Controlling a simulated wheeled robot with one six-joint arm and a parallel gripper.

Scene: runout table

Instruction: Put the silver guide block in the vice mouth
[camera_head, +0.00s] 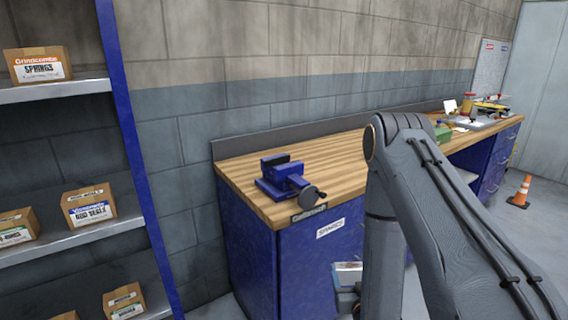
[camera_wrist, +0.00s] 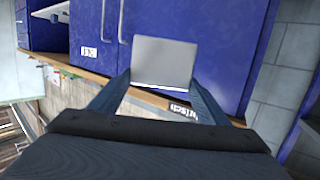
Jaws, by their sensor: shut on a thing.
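The silver guide block (camera_wrist: 163,62) is held between the two fingers of my gripper (camera_wrist: 160,92) in the wrist view. It also shows in the head view (camera_head: 348,272), low in front of the blue cabinet and below the bench top. In the head view my gripper is partly hidden by my own arm. The blue vice (camera_head: 285,180) stands on the left end of the wooden bench top, up and to the left of the block. How far its mouth is open is too small to tell.
The wooden bench (camera_head: 240,203) runs along the wall, with clear top around the vice. A green box (camera_head: 442,134) and other items sit farther right. A shelf (camera_head: 75,240) with cardboard boxes stands at the left. An orange cone (camera_head: 521,191) stands on the floor at right.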

